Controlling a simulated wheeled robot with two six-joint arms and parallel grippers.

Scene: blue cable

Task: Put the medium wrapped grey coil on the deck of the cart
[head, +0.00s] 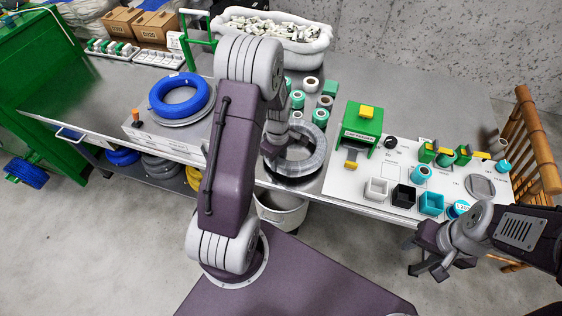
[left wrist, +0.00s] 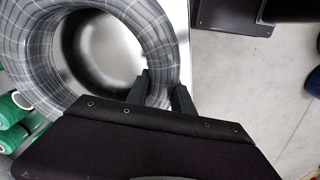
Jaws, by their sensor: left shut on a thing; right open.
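The grey coil (head: 300,163), a ring with thin pale wrap lines, is at the table's front edge, right of my left arm in the head view. It fills the upper left of the left wrist view (left wrist: 30,45). My left gripper (left wrist: 165,90) is shut on the coil's side wall; in the head view my arm partly hides this grip. I cannot tell whether the coil touches the table. My right gripper (head: 432,262) is open and empty, in front of the table at the right. A green wheeled body (head: 50,65), possibly the cart, stands at the far left.
A blue coil (head: 180,93) lies on a round grey plate at the left. Green and white spools (head: 298,100) stand behind the grey coil. A white panel with a green box (head: 362,128) and small cups is at the right. A white bin (head: 282,212) stands below the table.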

